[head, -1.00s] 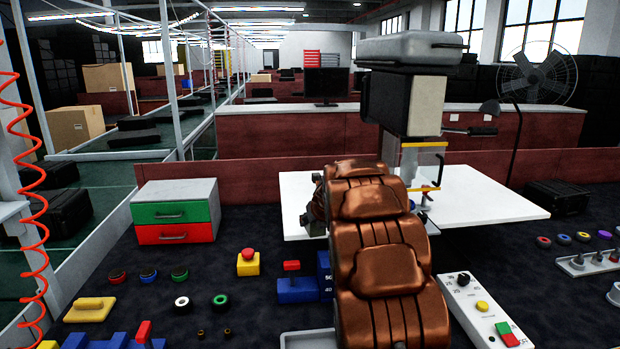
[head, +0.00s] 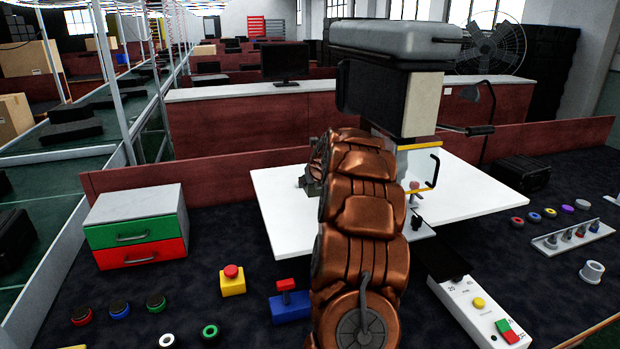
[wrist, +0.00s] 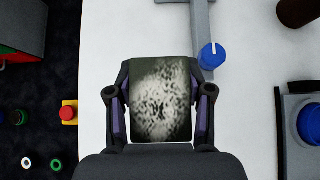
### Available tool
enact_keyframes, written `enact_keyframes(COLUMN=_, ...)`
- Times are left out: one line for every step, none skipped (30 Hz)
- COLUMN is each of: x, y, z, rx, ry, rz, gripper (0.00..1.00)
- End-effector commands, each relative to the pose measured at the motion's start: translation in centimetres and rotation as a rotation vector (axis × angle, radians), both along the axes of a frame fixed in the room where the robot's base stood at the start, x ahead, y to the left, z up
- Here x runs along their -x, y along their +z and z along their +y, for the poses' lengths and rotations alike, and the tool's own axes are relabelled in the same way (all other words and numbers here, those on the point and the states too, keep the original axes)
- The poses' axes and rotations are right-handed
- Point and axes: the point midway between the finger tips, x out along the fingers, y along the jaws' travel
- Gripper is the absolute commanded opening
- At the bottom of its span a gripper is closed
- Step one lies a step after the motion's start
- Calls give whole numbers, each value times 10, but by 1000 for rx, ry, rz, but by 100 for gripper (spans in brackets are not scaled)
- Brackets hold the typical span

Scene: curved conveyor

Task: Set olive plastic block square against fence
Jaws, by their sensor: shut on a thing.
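The olive block (wrist: 160,98) shows in the wrist view as a dark olive-grey piece with a pale speckled patch on its face. My gripper (wrist: 160,90) is shut on it, with one finger at each side. The block is over the white table (wrist: 92,85). A grey bar (wrist: 199,25) with a blue knob (wrist: 212,56) lies beyond the block to the upper right; I cannot tell if it is the fence.
A large machine (head: 408,100) stands over the white table (head: 285,205). A control box (head: 480,310) is at its front right. A drawer unit (head: 135,225), a yellow-red button (head: 232,280) and a blue-red piece (head: 290,302) are to the left. A dark red partition (head: 130,180) runs behind.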

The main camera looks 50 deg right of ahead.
Motion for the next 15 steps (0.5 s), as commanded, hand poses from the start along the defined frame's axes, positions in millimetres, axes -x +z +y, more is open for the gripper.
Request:
enact_keyframes(x=-4, y=-1, z=-4, rx=-2, ry=1, rz=2, gripper=7)
enact_keyframes(x=-7, y=-1, z=-6, rx=-2, ry=1, rz=2, gripper=7)
enact_keyframes(x=-10, y=0, z=-10, rx=0, ry=0, rz=1, gripper=7)
enact_keyframes(x=-12, y=0, z=-13, rx=0, ry=0, rz=0, gripper=7)
enact_keyframes(x=-15, y=0, z=-15, rx=-1, ry=-1, rz=0, gripper=7)
enact_keyframes(x=-17, y=-2, z=-19, rx=-2, ry=-1, rz=1, gripper=7)
enact_keyframes(x=-20, y=-3, z=-21, rx=-2, ry=-2, rz=2, gripper=7)
enact_keyframes(x=-22, y=-3, z=-23, rx=-2, ry=-2, rz=2, gripper=7)
enact_keyframes(x=-25, y=-3, z=-27, rx=0, ry=-3, rz=0, gripper=7)
enact_keyframes(x=-27, y=-2, z=-30, rx=1, ry=-4, rz=-1, gripper=7)
enact_keyframes(x=-29, y=-2, z=-32, rx=2, ry=-4, rz=-2, gripper=7)
enact_keyframes(x=-32, y=-3, z=-35, rx=1, ry=-4, rz=-1, gripper=7)
enact_keyframes(x=-34, y=-4, z=-37, rx=-1, ry=-3, rz=1, gripper=7)
enact_keyframes(x=-36, y=-5, z=-39, rx=-2, ry=-3, rz=3, gripper=7)
enact_keyframes(x=-39, y=-6, z=-41, rx=-2, ry=-3, rz=3, gripper=7)
